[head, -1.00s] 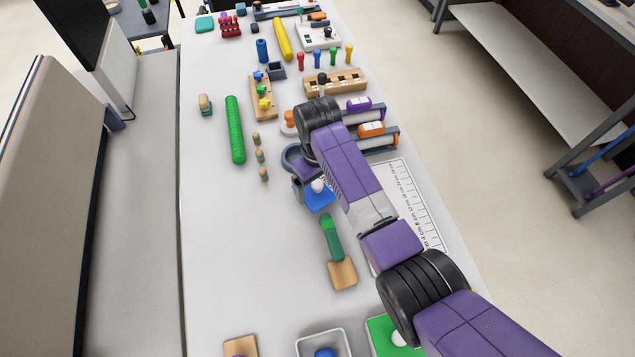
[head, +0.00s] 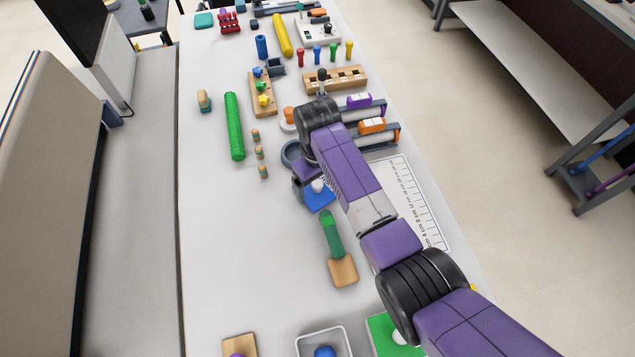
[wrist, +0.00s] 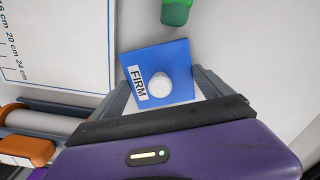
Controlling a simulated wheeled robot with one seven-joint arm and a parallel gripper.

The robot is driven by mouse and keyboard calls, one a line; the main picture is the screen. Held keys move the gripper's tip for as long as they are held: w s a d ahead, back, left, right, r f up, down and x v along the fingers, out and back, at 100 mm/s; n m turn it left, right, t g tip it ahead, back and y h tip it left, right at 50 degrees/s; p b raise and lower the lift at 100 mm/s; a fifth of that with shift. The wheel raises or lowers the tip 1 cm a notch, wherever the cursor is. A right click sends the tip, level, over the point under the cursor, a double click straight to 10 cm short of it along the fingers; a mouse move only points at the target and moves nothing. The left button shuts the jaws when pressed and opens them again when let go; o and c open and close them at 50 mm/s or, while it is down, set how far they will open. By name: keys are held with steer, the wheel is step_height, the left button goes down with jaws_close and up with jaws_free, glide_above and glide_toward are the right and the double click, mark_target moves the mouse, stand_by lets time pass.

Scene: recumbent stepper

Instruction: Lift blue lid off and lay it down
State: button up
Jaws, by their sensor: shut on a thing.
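The blue lid (head: 321,200) is a flat square with a round white knob (wrist: 158,85) and a "FIRM" label (wrist: 137,83). It is near the middle of the table in the head view, and fills the space between my fingers in the wrist view (wrist: 178,55). My gripper (wrist: 162,82) is shut on the lid, with a finger at either side. My arm partly hides the gripper in the head view (head: 315,190). The lid looks flat and low over the table; I cannot tell whether it touches.
A grey tray (head: 300,346) with a blue ball and a green square with a white knob (head: 378,325) are at the near edge. A ruled white sheet (head: 405,190) lies right. Table left of the lid is clear.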

steer(key=o, duration=1.8)
step_height(320, 180, up, 8)
steer(key=shift+f, duration=0.1)
